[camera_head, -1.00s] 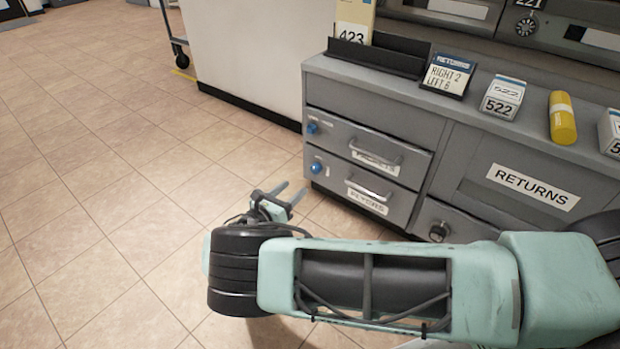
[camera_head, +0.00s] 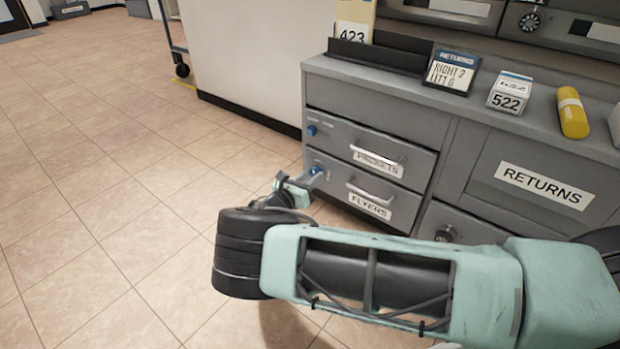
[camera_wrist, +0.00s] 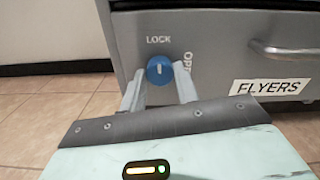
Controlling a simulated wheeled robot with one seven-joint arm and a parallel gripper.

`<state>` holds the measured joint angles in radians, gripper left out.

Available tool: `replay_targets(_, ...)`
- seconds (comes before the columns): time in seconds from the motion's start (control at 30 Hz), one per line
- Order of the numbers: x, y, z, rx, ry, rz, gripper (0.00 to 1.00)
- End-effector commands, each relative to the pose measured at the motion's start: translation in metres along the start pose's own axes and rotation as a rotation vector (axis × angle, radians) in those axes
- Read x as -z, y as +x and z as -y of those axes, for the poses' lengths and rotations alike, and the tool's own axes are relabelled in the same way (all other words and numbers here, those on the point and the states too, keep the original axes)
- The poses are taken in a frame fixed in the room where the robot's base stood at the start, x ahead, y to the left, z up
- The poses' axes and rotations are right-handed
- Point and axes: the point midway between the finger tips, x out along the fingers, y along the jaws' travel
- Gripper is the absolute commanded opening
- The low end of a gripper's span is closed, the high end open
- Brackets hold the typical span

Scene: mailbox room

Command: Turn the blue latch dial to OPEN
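The blue latch dial (camera_wrist: 159,69) sits on the grey front beside the FLYERS drawer, between the word LOCK above it and OPEN at its right. Its white mark stands upright, toward LOCK. My gripper (camera_wrist: 158,72) is open, with one fingertip at each side of the dial. I cannot tell whether either finger touches it. In the head view my gripper (camera_head: 312,178) reaches the lower left of the cabinet, at the lower blue dial (camera_head: 317,168), which it partly covers.
A second blue dial (camera_head: 312,130) sits above, beside the PACKETS drawer (camera_head: 375,158). The FLYERS drawer handle (camera_head: 370,193) sticks out at the right of the lower dial. The cabinet top holds a sign, a 522 box and a yellow cylinder (camera_head: 572,112).

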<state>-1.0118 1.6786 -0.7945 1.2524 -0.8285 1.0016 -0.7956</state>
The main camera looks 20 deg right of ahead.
Motion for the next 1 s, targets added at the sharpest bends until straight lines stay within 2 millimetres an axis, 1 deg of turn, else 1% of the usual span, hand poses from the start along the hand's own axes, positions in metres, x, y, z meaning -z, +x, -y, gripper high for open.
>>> replay_targets(0.03, 0.0001, -0.0001, 0.0000, 0.000, 0.000, 0.000, 0.16)
replay_targets(0.07, 0.0001, -0.0001, 0.0000, 0.000, 0.000, 0.000, 0.08)
replay_targets(0.3, 0.0000, -0.0002, 0.0001, 0.000, 0.008, 0.000, 0.07)
replay_targets(0.47, -0.0006, -0.0001, 0.0004, 0.000, 0.049, 0.001, 0.07)
replay_targets(0.67, -0.0016, -0.0001, 0.0005, 0.000, 0.167, 0.001, 0.07)
replay_targets(1.0, -0.0011, -0.0001, 0.0008, 0.000, 0.478, 0.000, 0.07)
